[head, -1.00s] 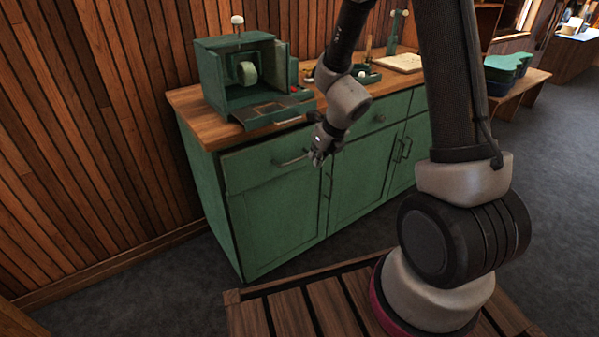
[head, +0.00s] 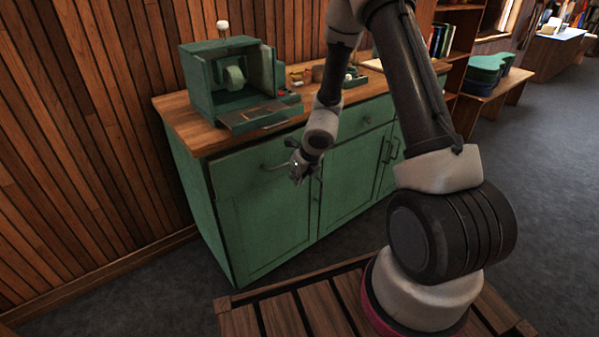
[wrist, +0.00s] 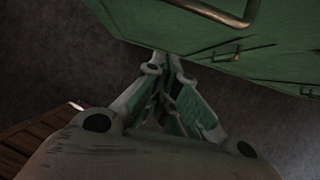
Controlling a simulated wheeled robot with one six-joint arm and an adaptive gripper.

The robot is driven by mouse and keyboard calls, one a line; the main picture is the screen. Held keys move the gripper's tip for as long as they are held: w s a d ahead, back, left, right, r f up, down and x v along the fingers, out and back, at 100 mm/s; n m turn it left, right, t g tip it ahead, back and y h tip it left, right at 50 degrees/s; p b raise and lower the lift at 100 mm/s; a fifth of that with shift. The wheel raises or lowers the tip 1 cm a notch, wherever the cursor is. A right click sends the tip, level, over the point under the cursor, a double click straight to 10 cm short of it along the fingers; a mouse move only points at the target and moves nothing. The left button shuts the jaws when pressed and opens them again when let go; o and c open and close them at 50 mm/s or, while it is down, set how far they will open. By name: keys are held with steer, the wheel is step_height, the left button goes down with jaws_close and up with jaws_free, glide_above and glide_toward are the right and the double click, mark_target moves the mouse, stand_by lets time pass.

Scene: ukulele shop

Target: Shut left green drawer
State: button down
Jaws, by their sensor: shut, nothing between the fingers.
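The left green drawer (head: 236,171) is at the top left of the green cabinet, under the wooden top. Its front looks nearly level with the cabinet face; I cannot tell if a small gap is left. Its bar handle (head: 272,166) is partly hidden by my gripper. My gripper (head: 297,179) is shut and empty, pointing down in front of the drawer's right part, near the handle. In the wrist view the fingertips of my gripper (wrist: 161,66) meet close to the green cabinet front; contact is unclear. A metal handle (wrist: 218,14) shows above them.
A green machine (head: 225,85) stands on the wooden top (head: 185,125) above the drawer. Below are cabinet doors (head: 262,225) with upright handles. A plank wall is at left. A bench stands at right.

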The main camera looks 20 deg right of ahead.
steer(key=shift+w+a+r, duration=0.15)
steer(key=shift+w+a, duration=0.05)
steer(key=shift+w, duration=0.4)
steer(key=shift+w+a+r, duration=0.2)
steer(key=shift+w, duration=0.4)
steer(key=shift+w+a+r, duration=0.15)
steer(key=shift+w+a, duration=0.05)
steer(key=shift+w, duration=0.4)
